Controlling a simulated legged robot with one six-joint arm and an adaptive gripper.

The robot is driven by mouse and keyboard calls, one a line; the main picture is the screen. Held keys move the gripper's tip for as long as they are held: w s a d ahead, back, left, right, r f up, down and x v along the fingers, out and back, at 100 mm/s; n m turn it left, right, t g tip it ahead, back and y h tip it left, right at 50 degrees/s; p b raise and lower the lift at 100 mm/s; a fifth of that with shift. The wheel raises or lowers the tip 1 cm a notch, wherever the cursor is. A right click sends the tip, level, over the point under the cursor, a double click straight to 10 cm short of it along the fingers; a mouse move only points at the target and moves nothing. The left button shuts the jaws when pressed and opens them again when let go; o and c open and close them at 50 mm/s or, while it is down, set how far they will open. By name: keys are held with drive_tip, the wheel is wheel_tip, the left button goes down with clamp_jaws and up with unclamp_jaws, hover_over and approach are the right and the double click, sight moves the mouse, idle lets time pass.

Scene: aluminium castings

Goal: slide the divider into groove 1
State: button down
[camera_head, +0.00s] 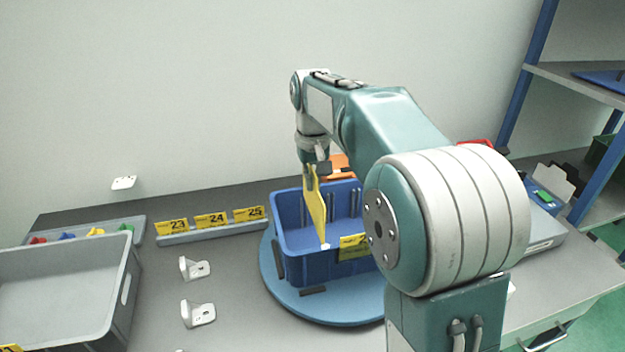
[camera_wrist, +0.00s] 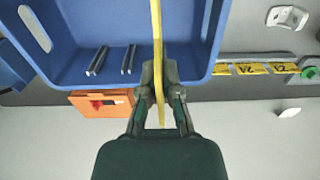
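The yellow divider (camera_head: 316,205) is a thin upright sheet, seen nearly edge-on. My gripper (camera_head: 316,168) is shut on its top part. In the wrist view the divider (camera_wrist: 157,45) runs between the two fingers of my gripper (camera_wrist: 159,88). The blue bin (camera_head: 310,268) stands below, with the divider over or within its opening; how deep I cannot tell. Dark groove rails (camera_wrist: 112,61) show on the bin's wall in the wrist view, left of the divider. Which groove is number 1 is not readable, and the divider's lower edge at the grooves is hidden.
The bin stands on a round blue turntable (camera_head: 285,292). A grey crate (camera_head: 70,290) and white brackets (camera_head: 197,313) lie to the left. A rail with yellow number cards (camera_head: 211,221) stands behind. An orange box (camera_wrist: 103,103) sits close behind the bin.

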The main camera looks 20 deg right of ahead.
sight(313, 218)
drive_tip(key=shift+f, duration=5.35)
drive_tip(key=c, duration=0.7)
unclamp_jaws()
wheel_tip(313, 218, up, 12)
drive_tip(key=shift+f, duration=0.1)
